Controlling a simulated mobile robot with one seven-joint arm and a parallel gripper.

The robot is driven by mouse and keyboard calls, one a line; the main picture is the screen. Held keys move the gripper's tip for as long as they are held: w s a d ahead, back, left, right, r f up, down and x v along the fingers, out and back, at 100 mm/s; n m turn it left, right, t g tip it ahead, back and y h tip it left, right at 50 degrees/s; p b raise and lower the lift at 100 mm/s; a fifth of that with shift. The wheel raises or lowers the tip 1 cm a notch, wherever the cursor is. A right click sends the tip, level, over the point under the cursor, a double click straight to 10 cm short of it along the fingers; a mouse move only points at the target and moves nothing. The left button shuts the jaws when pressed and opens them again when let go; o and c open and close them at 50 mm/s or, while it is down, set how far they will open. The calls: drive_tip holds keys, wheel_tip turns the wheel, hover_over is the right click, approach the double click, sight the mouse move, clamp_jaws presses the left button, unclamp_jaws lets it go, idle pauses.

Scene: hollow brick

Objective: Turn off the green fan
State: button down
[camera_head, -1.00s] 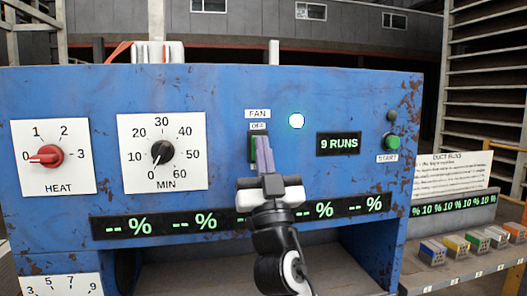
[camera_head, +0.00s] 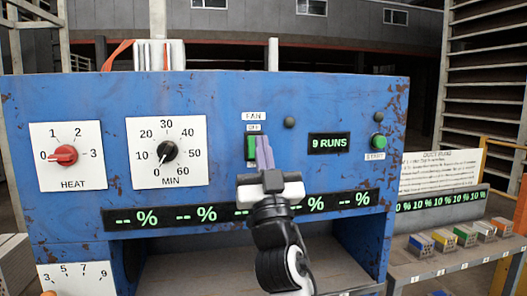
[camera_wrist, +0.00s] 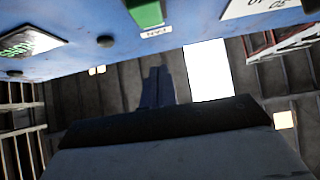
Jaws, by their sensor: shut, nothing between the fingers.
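The green fan switch (camera_head: 251,147) is on the blue panel under the FAN and OFF labels. Its upper part shows bright green, and its lower right is partly hidden by my fingers. The round lamp (camera_head: 290,122) right of the labels is dark. My gripper (camera_head: 264,142) is shut and empty, its fingers pointing up in front of the switch's right edge. I cannot tell whether they touch it. In the wrist view, the green switch (camera_wrist: 147,12) is at the top edge, apart in the picture from my shut fingers (camera_wrist: 158,76).
The heat knob (camera_head: 65,155) and minute dial (camera_head: 166,152) are at left. The runs display (camera_head: 329,146) and green start button (camera_head: 378,142) are at right. A row of percent displays (camera_head: 183,214) runs below. A bench with coloured bricks (camera_head: 444,240) stands at right.

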drive_tip(key=s+r+b+v, duration=0.1)
drive_tip(key=b+v, duration=0.2)
drive_tip(key=v, duration=0.6)
drive_tip(key=shift+s+d, duration=0.2)
drive_tip(key=shift+s, duration=0.15)
